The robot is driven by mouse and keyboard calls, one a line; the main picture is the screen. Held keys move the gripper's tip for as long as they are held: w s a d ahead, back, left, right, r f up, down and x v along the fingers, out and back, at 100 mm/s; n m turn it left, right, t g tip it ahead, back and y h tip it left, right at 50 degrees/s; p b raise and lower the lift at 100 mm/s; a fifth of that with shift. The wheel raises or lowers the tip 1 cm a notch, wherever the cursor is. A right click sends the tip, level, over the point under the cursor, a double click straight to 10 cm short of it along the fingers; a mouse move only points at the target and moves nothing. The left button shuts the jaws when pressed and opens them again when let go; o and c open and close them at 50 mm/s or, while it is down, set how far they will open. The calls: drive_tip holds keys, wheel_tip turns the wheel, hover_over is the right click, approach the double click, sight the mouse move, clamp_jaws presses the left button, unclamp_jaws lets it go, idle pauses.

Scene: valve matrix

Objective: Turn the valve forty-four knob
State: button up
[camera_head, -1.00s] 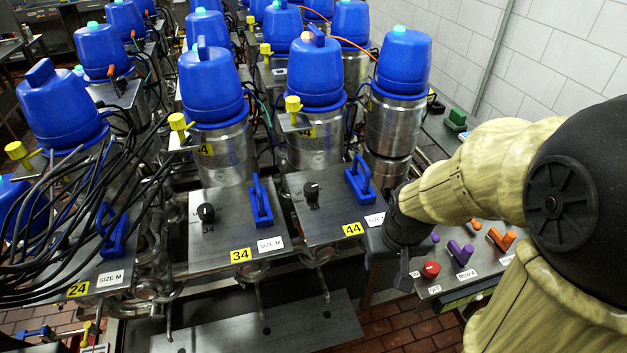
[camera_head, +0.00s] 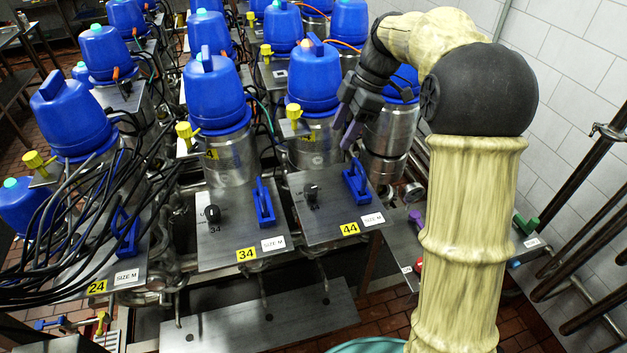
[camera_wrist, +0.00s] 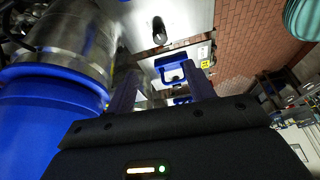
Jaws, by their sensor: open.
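The valve forty-four plate (camera_head: 335,215) is a grey metal panel with a yellow 44 label (camera_head: 349,229) and a white SIZE M tag. A black knob (camera_head: 311,193) sits on its left part, and a blue handle (camera_head: 356,182) stands on its right part. My gripper (camera_head: 346,128) is above and behind this plate, beside the steel canisters, with its fingers pointing down. It is open and empty, touching neither knob nor handle. In the wrist view, what appears to be the same black knob (camera_wrist: 159,34) lies beyond my spread fingers (camera_wrist: 161,90).
The valve 34 plate (camera_head: 230,225) with its own black knob (camera_head: 212,214) and blue handle (camera_head: 263,202) lies left. Blue-capped canisters (camera_head: 313,80) stand close behind. Black cables (camera_head: 75,210) cover the left side. A control panel (camera_head: 405,240) is partly hidden by my arm.

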sight(311, 188)
drive_tip(key=shift+a+r, duration=0.1)
drive_tip(key=shift+r, duration=0.1)
drive_tip(key=shift+f, duration=0.1)
drive_tip(key=p+x, duration=0.4)
drive_tip(key=x, duration=1.3)
drive_tip(key=shift+a+f+p, duration=0.1)
drive_tip(key=shift+a+p, duration=0.05)
drive_tip(key=shift+p, duration=0.25)
drive_tip(key=shift+s, duration=0.1)
drive_tip(key=c, duration=1)
